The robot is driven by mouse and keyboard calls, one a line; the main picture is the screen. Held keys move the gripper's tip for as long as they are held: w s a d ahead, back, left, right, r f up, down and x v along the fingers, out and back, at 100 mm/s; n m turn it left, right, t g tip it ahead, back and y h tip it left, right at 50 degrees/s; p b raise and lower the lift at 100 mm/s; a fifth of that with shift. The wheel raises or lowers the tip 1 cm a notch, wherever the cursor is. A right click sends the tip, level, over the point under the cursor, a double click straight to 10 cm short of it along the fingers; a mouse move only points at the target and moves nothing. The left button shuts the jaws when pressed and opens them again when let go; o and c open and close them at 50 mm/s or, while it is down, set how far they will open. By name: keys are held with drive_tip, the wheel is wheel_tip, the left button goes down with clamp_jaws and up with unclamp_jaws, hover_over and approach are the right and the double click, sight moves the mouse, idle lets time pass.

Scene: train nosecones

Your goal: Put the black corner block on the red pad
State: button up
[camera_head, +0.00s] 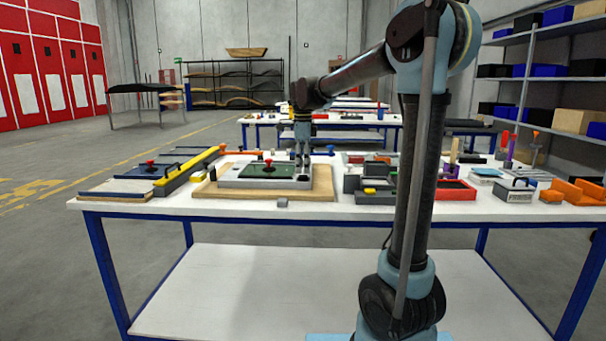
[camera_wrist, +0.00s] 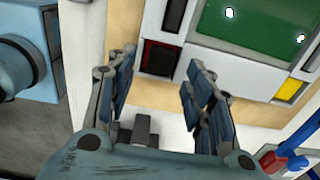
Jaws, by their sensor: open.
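In the wrist view, a black block (camera_wrist: 158,58) sits at the near corner of the white-grey tray, with red of the pad (camera_wrist: 147,46) showing along its edges. It looks to lie on the red, though the fit underneath is hidden. My gripper (camera_wrist: 162,62) is open, its fingers spread on both sides of the black block, with nothing clearly held. In the head view my gripper (camera_head: 302,165) points down at the right end of the tray (camera_head: 240,183); the black block cannot be made out there.
The tray has a green panel (camera_wrist: 252,30) and a yellow corner piece (camera_wrist: 290,88), and rests on a wooden board (camera_head: 320,192). Dark blocks and a red tray (camera_head: 456,190) crowd the right; a yellow-topped bar (camera_head: 190,175) stands left.

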sight(303, 176)
wheel_tip(303, 176, up, 10)
drive_tip(key=s+d+f+n, duration=0.5)
drive_tip(key=s+d, duration=0.3)
drive_tip(key=d, duration=0.1)
drive_tip(key=s+d+f+n, duration=0.4)
drive_tip(key=s+f, duration=0.4)
drive_tip(key=s+d+f+n+t, duration=0.1)
drive_tip(key=s+d+f+n, duration=0.3)
drive_tip(key=s+f, duration=0.4)
drive_tip(key=s+d+f+n+t, duration=0.1)
drive_tip(key=s+d+f+n, duration=0.3)
drive_tip(key=s+f, duration=0.3)
wheel_tip(303, 176, down, 3)
drive_tip(key=shift+s+d+r+n, duration=0.2)
drive_tip(key=shift+s+n, duration=0.2)
drive_tip(key=shift+n, duration=0.4)
drive_tip(key=shift+w+f, duration=0.25)
drive_tip(key=shift+w, duration=0.2)
